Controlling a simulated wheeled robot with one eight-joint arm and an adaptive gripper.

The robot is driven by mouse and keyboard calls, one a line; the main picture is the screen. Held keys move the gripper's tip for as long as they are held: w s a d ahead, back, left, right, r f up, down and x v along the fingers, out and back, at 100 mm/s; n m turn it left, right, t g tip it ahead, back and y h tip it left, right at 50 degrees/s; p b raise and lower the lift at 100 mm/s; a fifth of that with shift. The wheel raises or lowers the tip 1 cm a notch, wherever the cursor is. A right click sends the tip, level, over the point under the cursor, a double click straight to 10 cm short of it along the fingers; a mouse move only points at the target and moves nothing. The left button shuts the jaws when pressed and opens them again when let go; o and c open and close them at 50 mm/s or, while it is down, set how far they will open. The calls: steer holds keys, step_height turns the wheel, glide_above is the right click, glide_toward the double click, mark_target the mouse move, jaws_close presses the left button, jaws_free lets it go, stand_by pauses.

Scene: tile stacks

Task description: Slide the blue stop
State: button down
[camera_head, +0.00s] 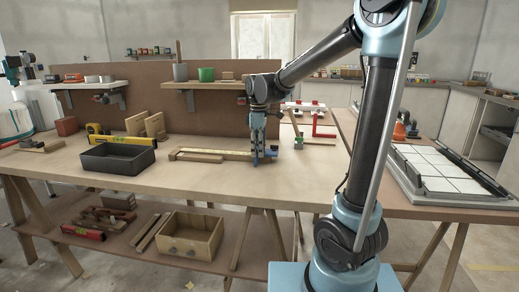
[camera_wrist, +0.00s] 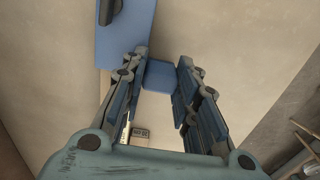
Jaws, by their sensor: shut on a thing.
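The blue stop (camera_head: 268,156) stands at the right end of a wooden rail (camera_head: 200,157) on the workbench in the head view. My gripper (camera_head: 257,150) points down at it. In the wrist view, a blue block (camera_wrist: 158,76) of the stop sits between the two fingers of my gripper (camera_wrist: 163,62), which are shut on it. A wider blue plate (camera_wrist: 124,38) of the stop reaches past the left finger. A small label (camera_wrist: 140,132) shows low between the fingers. The stop's underside is hidden.
A dark tray (camera_head: 118,168) and a yellow level (camera_head: 122,140) lie left of the rail. A red clamp-like piece (camera_head: 322,133) is behind to the right. A shelf (camera_head: 205,85) with cups hangs above. The front of the bench is clear.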

steer(key=shift+w+d, duration=0.1)
steer(key=shift+w, duration=0.15)
steer(key=c, duration=1.4)
jaws_free()
steer(key=shift+o, duration=0.8)
steer(key=shift+s, duration=0.1)
steer(key=shift+r, duration=0.1)
step_height(320, 180, up, 12)
